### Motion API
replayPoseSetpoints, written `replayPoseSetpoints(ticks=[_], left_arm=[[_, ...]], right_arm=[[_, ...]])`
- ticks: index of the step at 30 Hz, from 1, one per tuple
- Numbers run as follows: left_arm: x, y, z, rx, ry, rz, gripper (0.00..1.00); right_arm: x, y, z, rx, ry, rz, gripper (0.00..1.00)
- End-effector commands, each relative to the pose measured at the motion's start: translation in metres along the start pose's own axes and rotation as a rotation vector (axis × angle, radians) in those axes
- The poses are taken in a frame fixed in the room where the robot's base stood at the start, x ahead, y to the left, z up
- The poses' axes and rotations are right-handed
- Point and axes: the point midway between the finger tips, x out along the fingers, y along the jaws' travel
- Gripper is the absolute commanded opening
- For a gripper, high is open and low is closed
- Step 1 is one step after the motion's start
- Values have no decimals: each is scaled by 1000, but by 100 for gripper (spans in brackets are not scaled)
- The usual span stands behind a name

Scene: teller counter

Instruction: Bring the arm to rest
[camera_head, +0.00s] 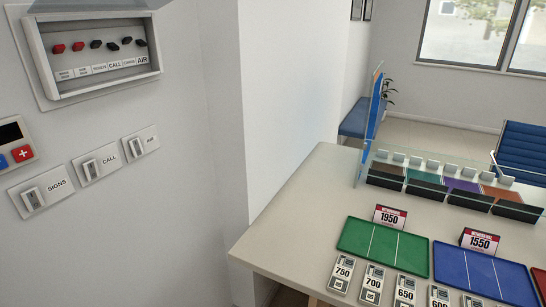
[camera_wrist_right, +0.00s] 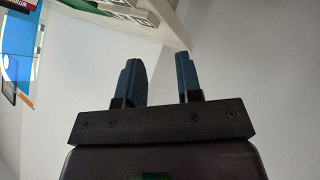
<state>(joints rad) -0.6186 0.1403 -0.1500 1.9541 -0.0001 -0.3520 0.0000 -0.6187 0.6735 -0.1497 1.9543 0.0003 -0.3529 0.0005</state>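My right gripper (camera_wrist_right: 158,82) shows in the right wrist view with its two blue fingers apart and nothing between them. It is in front of a plain pale surface and touches nothing that I can see. Neither gripper nor arm shows in the head view. My left gripper is in neither view.
The counter (camera_head: 300,230) holds a green tray (camera_head: 385,247), a blue tray (camera_head: 480,275), price signs and several number tags. A glass-fronted rack (camera_head: 450,185) stands behind. On the left wall are a switch box (camera_head: 95,55) and labelled switches (camera_head: 87,168).

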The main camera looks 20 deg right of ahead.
Motion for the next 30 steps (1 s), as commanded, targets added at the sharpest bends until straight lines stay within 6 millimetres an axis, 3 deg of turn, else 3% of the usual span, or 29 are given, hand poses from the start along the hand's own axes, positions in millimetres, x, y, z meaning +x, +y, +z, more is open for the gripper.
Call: replayPoseSetpoints(ticks=[6,12,21,25,30], left_arm=[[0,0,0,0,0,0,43],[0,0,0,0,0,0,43],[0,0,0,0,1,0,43],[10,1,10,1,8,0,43],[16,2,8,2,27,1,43]], right_arm=[[9,-57,-24,218,34,7,33],[16,-93,-48,374,58,12,33],[22,-126,-79,536,83,17,33],[32,-128,-75,527,98,21,33],[38,-129,-74,524,109,23,33]])
